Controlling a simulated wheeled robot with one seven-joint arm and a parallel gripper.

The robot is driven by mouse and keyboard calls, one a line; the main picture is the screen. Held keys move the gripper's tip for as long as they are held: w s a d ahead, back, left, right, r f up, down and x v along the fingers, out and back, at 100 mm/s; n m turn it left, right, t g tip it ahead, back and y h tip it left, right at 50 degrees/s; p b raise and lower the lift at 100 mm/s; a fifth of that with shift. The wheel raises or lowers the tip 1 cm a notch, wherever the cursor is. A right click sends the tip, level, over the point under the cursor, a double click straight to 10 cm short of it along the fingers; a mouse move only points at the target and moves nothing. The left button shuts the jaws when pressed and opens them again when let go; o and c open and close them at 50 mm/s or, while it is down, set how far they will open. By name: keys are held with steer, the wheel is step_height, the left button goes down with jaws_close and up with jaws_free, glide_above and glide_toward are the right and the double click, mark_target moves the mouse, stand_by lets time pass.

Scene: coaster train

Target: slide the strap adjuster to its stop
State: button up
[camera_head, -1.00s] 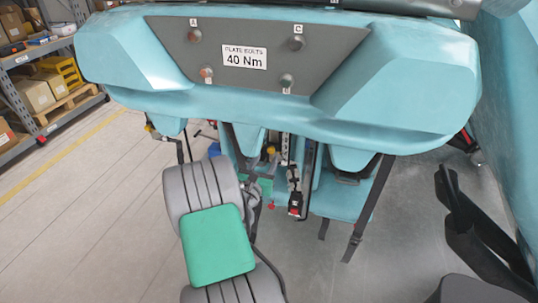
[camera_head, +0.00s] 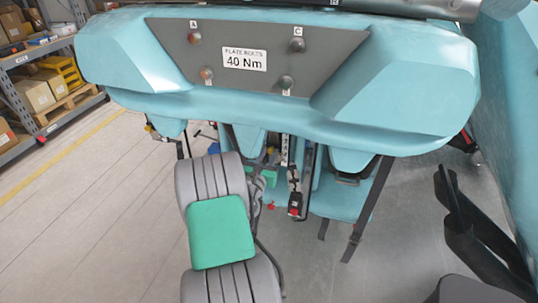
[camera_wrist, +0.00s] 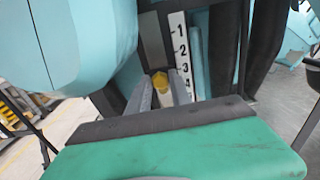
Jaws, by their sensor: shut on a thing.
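A small yellow piece (camera_wrist: 158,81), which looks like the strap adjuster, sits between the two grey fingers of my gripper (camera_wrist: 161,87) in the wrist view. The fingers are shut on it. A white scale (camera_wrist: 180,48) with black numbers 1 to 4 stands upright just right of the piece; the piece is near the lower numbers. In the head view, the yellow piece (camera_head: 271,151) is small, and the scale (camera_head: 285,150) hangs beside it. My arm hides much of the gripper there, and the stop cannot be made out.
A teal seat block with a grey plate (camera_head: 245,85) labelled 40 Nm overhangs the work area. Dark straps (camera_head: 366,210) hang at the right, and a buckle with a red button (camera_head: 294,209) hangs near the middle. Shelves with boxes (camera_head: 38,92) stand far left. The floor at left is clear.

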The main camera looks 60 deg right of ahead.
jaws_close()
stand_by(0.7)
steer(key=shift+f, duration=0.25)
steer(key=o, duration=0.9)
jaws_free()
steer(key=a, duration=0.2)
steer(key=s+a, duration=0.1)
steer(key=a, duration=0.2)
steer(key=a+b, duration=0.1)
steer(key=a, duration=0.1)
steer(key=shift+s+a, duration=0.15)
steer(key=shift+a, duration=0.25)
